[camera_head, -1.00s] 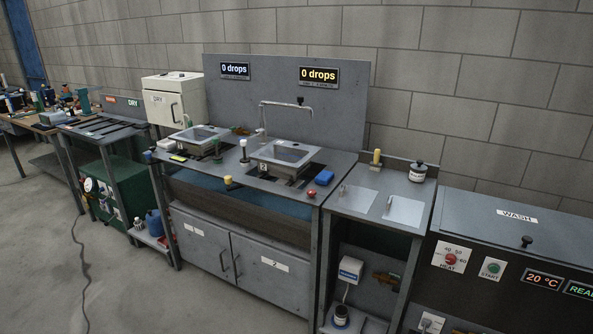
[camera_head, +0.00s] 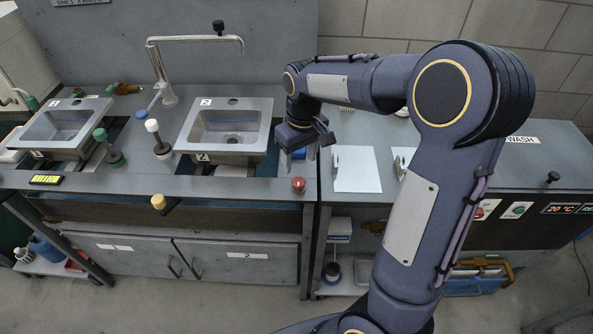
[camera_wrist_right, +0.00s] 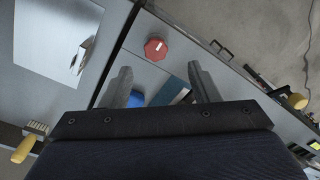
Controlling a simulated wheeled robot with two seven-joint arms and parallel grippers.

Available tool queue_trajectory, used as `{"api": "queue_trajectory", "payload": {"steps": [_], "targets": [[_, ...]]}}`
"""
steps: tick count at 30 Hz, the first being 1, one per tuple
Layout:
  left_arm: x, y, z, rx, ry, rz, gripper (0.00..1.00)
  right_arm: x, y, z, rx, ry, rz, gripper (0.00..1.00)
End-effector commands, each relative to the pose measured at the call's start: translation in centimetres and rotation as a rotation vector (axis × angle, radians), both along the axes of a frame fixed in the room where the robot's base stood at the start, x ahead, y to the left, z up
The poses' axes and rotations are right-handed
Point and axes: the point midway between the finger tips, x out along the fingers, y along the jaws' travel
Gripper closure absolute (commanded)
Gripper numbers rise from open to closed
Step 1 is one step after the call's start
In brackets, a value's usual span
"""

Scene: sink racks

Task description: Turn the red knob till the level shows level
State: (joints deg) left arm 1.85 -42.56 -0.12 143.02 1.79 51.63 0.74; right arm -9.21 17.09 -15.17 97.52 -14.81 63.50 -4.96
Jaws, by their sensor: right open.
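The red knob (camera_head: 298,184) sits at the front right corner of the sink counter. It also shows in the right wrist view (camera_wrist_right: 155,48) as a red octagonal top with a pale mark. My right gripper (camera_head: 303,153) hangs just behind the knob in the head view, apart from it. In the wrist view its two fingers (camera_wrist_right: 159,72) are spread, with the knob beyond their tips and nothing clearly held. A small yellow-green strip in a dark frame (camera_head: 46,180), perhaps the level, lies at the counter's front left; its reading is too small to tell. My left gripper is out of view.
Sink 2 (camera_head: 186,137) is left of my gripper, with a tap (camera_head: 160,75) behind it. A white-topped post (camera_head: 153,126) and a yellow knob (camera_head: 158,202) are left of the red knob. A blue block (camera_wrist_right: 137,100) lies near my fingers. A side counter with pale plates (camera_head: 357,170) adjoins.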

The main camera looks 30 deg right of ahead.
Motion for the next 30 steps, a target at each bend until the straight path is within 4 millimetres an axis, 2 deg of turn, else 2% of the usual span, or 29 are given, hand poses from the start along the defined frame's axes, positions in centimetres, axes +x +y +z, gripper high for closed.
{"api": "queue_trajectory", "payload": {"steps": [4, 18, 23, 30], "targets": [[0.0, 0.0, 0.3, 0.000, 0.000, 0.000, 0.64, 1.3, -0.2, -1.0, -0.037, 0.027, 0.020, 0.45], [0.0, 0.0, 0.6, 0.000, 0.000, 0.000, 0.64, 1.3, -0.2, -7.6, -0.040, 0.030, 0.021, 0.45], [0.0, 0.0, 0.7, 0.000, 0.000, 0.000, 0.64, 1.3, -0.2, -8.5, -0.040, 0.027, 0.021, 0.45], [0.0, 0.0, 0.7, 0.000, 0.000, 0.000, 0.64, 1.4, -0.2, -8.6, -0.039, 0.026, 0.021, 0.45]]}}
